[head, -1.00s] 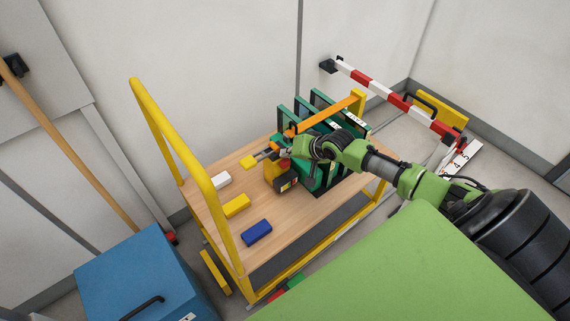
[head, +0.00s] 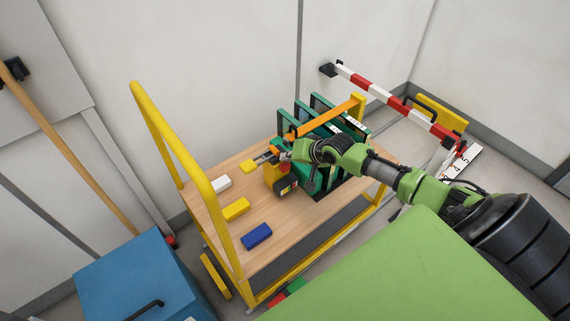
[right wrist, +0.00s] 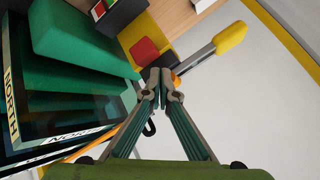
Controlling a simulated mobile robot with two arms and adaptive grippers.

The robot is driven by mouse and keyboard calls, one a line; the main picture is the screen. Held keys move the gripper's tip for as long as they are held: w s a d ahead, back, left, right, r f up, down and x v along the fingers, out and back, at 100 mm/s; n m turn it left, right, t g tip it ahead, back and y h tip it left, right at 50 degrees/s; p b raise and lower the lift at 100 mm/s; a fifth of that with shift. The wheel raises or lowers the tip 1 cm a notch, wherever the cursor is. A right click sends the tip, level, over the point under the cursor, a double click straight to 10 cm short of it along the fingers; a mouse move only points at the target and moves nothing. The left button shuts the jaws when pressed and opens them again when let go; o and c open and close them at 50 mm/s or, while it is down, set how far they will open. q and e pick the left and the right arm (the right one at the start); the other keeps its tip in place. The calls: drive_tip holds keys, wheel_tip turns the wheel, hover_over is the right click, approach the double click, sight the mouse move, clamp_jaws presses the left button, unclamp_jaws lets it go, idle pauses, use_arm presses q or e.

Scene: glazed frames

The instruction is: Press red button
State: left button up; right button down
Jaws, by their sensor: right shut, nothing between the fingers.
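The red button (right wrist: 145,50) is a rounded red cap on a yellow box in the right wrist view. In the head view the yellow box (head: 271,177) stands on the wooden cart top, with the red button (head: 284,167) partly hidden by my right gripper. My right gripper (right wrist: 163,72) is shut and empty, its fingertips close beside the button in the picture; I cannot tell whether they touch anything. In the head view my right gripper (head: 272,156) is above the box. My left gripper is not in view.
A grey bar with a yellow end (right wrist: 231,38) lies just beyond the fingertips. Green-framed glazed panels (head: 318,128) stand in a rack on the right. White, yellow and blue blocks (head: 257,236) lie on the cart (head: 215,206). A yellow handrail (head: 187,160) rises on its left.

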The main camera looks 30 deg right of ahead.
sight(287, 165)
idle(0.4)
drive_tip(key=shift+f, duration=0.4)
drive_tip(key=shift+s+f+b, duration=0.1)
drive_tip(key=shift+f+b, duration=0.3)
drive_tip(key=shift+f, duration=0.35)
idle(0.7)
idle(0.3)
drive_tip(key=shift+r+p, duration=1.1)
drive_tip(key=shift+p, duration=0.15)
drive_tip(key=shift+r, duration=0.15)
wheel_tip(287, 165, up, 5)
drive_tip(key=p, duration=0.5)
